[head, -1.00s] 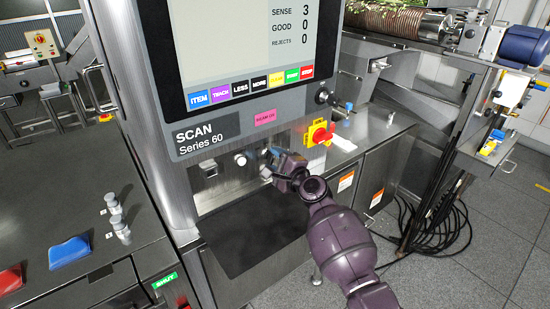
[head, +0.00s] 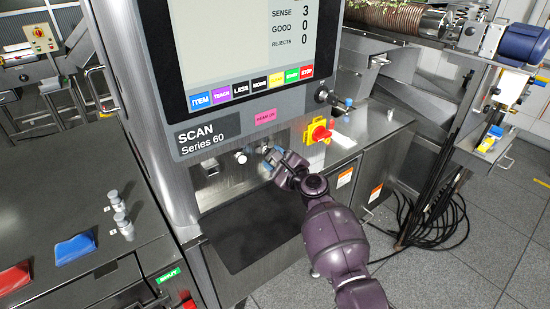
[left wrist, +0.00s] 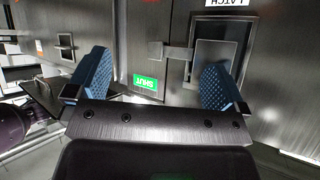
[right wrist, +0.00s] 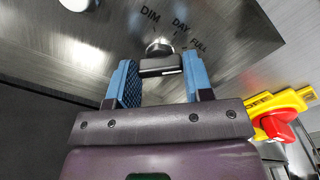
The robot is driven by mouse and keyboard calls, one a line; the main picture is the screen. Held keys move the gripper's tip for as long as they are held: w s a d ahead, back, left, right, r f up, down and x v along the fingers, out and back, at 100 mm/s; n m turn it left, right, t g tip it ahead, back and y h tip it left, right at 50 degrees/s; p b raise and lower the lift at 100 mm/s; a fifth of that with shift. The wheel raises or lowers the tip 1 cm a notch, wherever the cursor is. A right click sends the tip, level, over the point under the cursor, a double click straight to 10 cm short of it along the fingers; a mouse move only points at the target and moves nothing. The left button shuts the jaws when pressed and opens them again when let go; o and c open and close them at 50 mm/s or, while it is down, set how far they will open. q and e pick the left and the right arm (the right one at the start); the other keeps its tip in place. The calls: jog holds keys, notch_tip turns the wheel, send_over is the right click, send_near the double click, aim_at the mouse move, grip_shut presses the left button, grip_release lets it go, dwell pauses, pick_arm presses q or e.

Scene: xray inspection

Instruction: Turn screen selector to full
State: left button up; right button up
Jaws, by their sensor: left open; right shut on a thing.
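The screen selector (right wrist: 160,58) is a small dark knob with a bar handle on the steel panel, with DIM, DAY and FULL printed around it in the right wrist view. My right gripper (right wrist: 160,82) is shut on its bar, a blue finger on each side. A pale mark shows on the bar, but I cannot tell which word it points to. In the head view my right gripper (head: 272,160) is at the panel below the screen and largely hides the selector. My left gripper (left wrist: 155,85) is open and empty, facing steel doors.
A red knob on a yellow plate (head: 318,133) sits just right of the selector. A white knob (head: 241,157) is to its left. A dark shelf (head: 250,232) lies below.

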jog(key=o, duration=0.9)
jog(key=v, duration=1.1)
jog(key=shift+p, duration=0.35)
